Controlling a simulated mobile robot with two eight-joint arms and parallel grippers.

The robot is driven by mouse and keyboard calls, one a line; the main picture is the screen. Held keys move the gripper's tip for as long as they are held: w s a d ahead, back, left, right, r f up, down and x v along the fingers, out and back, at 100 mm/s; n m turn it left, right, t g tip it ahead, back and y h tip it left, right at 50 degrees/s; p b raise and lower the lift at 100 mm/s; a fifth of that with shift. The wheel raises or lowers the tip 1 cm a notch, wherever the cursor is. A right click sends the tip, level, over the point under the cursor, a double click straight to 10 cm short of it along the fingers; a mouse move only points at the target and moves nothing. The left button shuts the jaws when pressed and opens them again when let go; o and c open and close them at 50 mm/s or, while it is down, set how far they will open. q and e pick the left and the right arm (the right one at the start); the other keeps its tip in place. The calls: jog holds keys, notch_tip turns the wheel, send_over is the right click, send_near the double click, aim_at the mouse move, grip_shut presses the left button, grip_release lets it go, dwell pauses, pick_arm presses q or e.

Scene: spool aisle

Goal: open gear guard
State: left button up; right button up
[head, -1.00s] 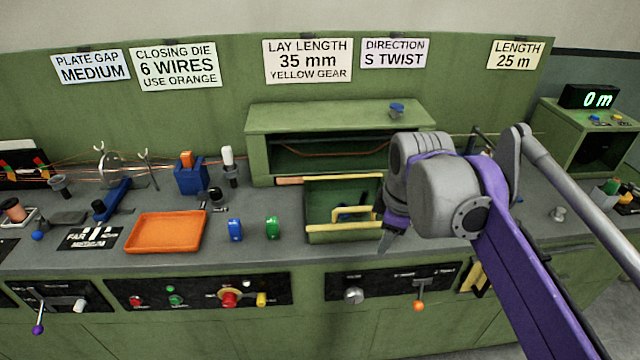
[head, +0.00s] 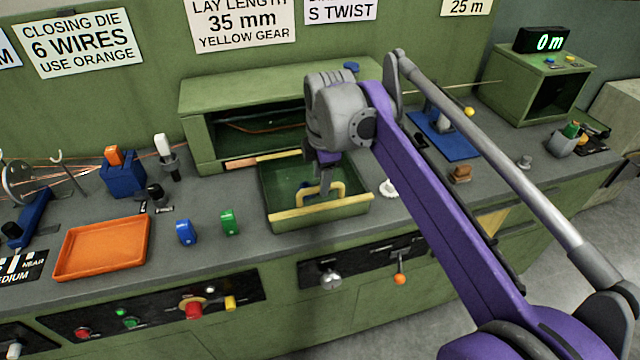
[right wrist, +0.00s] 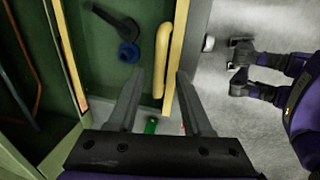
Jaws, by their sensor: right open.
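The gear guard (head: 339,215) is a green, box-like front with yellow edges and a yellow bar handle (head: 338,188). It stands out in front of the green housing (head: 197,140), whose front shows a dark opening. My right gripper (head: 322,186) is down at the handle. In the right wrist view its two fingers (right wrist: 160,72) are apart, with the yellow handle (right wrist: 162,55) between them; I cannot tell whether they touch it. A blue round part (right wrist: 128,52) and a dark lever (right wrist: 115,20) show beside the handle against green.
An orange tray (head: 101,219), a blue block (head: 184,232) and a green block (head: 229,221) stand left of the guard. A white gear-like part (head: 389,188) sits close to its right. Knobs and an orange-tipped lever (head: 400,279) line the front panel below.

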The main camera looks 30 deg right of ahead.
jog(key=shift+w+f, duration=0.2)
jog(key=shift+f, duration=0.8)
jog(key=shift+c, duration=0.2)
grip_shut()
dwell(0.6)
